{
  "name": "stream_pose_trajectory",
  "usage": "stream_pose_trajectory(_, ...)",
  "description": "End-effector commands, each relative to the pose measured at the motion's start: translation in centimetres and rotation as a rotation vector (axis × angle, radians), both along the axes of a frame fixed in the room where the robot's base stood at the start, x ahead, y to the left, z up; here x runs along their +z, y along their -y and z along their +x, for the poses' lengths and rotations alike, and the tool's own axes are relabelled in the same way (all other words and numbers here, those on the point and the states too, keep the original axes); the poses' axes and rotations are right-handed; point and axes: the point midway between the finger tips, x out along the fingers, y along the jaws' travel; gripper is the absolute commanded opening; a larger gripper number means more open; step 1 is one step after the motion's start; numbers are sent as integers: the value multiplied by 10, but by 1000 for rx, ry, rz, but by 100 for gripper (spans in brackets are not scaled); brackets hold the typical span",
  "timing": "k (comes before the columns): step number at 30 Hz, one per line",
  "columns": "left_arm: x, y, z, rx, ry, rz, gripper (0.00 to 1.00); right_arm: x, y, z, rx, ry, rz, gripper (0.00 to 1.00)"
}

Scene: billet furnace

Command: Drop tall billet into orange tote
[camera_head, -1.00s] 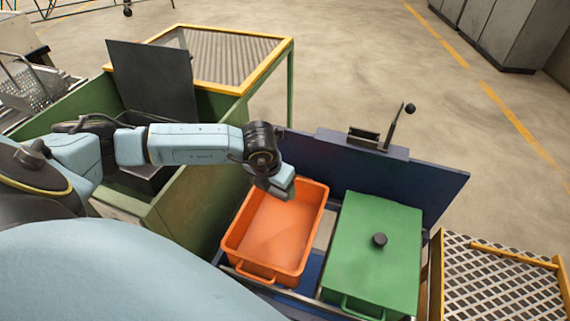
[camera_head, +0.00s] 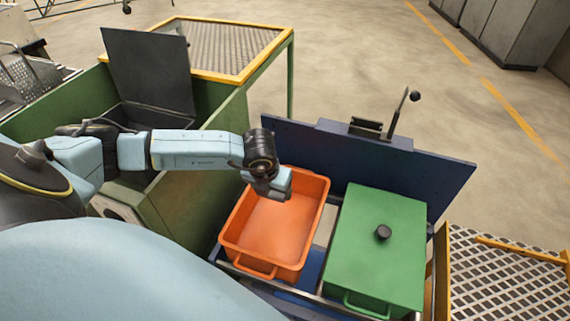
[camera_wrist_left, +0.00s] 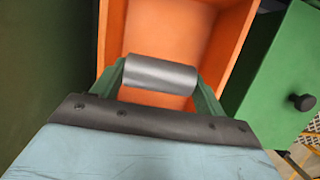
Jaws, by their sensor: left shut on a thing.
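The orange tote (camera_head: 270,235) stands open to the left of the green lidded box in the head view, and its inside looks empty. My left gripper (camera_head: 277,192) is over the tote's far left part. In the left wrist view, my left gripper (camera_wrist_left: 160,76) is shut on the billet (camera_wrist_left: 158,74), a grey metal cylinder lying crosswise between the green fingers. The tote's orange floor (camera_wrist_left: 170,30) shows behind and below the billet. The billet is hidden by the gripper in the head view. My right gripper is not in view.
The green box (camera_head: 375,245) with a black knob stands right of the tote. A dark blue panel (camera_head: 430,185) rises behind both. A green bin with a raised dark lid (camera_head: 150,75) is at the left. A metal grating (camera_head: 505,280) lies at the lower right.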

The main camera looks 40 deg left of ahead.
Motion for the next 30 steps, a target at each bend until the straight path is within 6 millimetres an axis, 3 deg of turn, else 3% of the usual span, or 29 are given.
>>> stream_pose_trajectory(8, 0, 0, 2, 0, 5, -1, 22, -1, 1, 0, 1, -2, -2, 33)
stream_pose_trajectory(9, 0, 0, 2, -1, 5, 0, 75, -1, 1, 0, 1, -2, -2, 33)
stream_pose_trajectory(14, -1, 0, 1, 0, 3, 0, 96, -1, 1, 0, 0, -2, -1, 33)
stream_pose_trajectory(23, -2, 0, -1, -1, -3, 0, 98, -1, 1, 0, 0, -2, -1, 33)
stream_pose_trajectory(30, 29, 2, -8, -3, 0, 2, 98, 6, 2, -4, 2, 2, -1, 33)
